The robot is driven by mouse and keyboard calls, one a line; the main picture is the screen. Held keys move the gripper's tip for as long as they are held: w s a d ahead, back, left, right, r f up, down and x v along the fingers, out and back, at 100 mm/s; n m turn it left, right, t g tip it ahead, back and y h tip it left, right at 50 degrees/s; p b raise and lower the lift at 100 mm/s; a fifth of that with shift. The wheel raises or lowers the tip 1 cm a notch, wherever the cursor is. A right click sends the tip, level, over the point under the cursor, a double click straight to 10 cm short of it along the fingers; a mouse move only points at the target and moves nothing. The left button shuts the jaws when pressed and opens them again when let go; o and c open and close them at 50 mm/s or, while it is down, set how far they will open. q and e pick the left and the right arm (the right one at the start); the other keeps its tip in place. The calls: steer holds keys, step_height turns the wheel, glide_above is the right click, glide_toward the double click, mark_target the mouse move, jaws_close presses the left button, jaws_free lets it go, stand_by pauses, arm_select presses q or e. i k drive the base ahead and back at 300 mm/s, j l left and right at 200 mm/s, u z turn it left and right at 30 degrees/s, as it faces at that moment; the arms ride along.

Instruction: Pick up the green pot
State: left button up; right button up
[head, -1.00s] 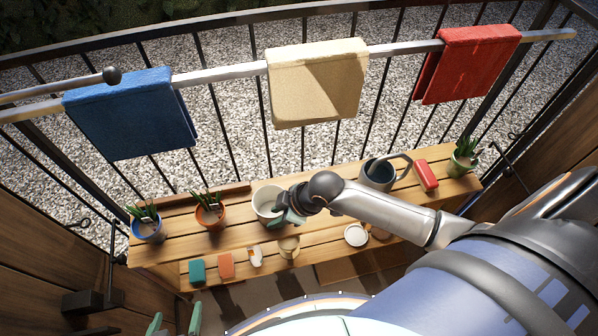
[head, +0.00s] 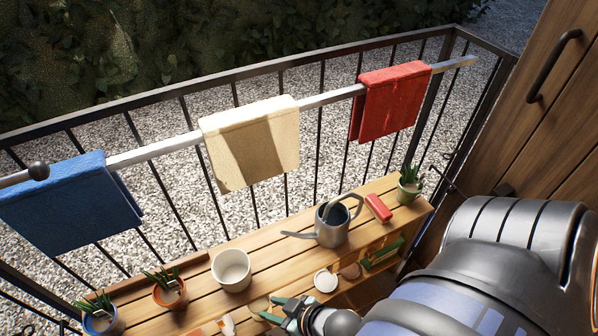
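The green pot (head: 409,191) holds a spiky plant and stands upright at the far right end of the wooden bench, by the railing corner. My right gripper (head: 275,309) is low at the front edge of the bench, well to the left of the green pot and apart from it. Its two green fingertips are spread, with nothing visible between them. My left gripper is out of view.
A white pot (head: 231,271), an orange pot (head: 170,293) and a blue pot (head: 101,319) stand further left. Towels hang on the rail (head: 325,98).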

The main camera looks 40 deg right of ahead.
mark_target(410, 186)
steer(key=z, duration=2.25)
